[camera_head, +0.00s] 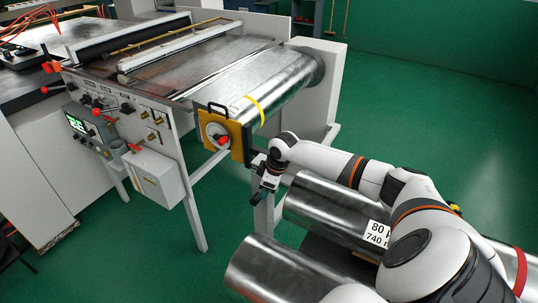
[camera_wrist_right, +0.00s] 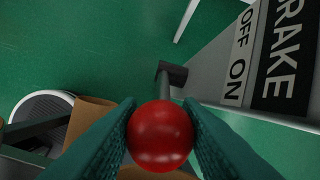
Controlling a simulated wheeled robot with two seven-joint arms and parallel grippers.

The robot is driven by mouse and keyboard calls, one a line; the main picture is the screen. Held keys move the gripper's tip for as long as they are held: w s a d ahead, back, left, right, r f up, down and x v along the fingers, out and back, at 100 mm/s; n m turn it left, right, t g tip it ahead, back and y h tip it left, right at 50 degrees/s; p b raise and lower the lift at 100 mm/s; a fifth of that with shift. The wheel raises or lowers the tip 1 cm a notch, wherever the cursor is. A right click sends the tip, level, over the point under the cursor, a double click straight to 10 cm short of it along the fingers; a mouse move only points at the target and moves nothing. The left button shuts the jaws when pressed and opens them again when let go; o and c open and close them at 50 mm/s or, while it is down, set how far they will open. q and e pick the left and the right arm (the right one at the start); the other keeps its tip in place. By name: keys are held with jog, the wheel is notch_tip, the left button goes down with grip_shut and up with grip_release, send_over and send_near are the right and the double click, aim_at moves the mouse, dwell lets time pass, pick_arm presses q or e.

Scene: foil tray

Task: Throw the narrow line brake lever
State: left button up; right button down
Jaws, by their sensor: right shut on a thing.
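The brake lever has a round red knob (camera_wrist_right: 160,140) and a short grey shaft that runs up to a dark pivot (camera_wrist_right: 172,74) in the right wrist view. My right gripper (camera_wrist_right: 160,120) is shut on the red knob, one teal finger on each side. Beside the lever are the white OFF and ON labels (camera_wrist_right: 237,70) and a black BRAKE sign (camera_wrist_right: 284,58). The shaft lies beside the ON end. In the head view my right gripper (camera_head: 265,186) is beneath the roll's end, and the lever cannot be made out there. My left gripper is not in view.
A yellow end plate (camera_head: 238,141) with a black handle and red knob stands just above my right gripper. A large foil roll (camera_head: 270,85) lies behind it. More foil rolls (camera_head: 275,270) lie low in front. A control panel (camera_head: 120,118) is at left. Green floor is open at right.

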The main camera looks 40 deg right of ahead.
jog(key=c, duration=1)
grip_release()
jog(key=shift+r, duration=0.1)
jog(key=shift+c, duration=0.2)
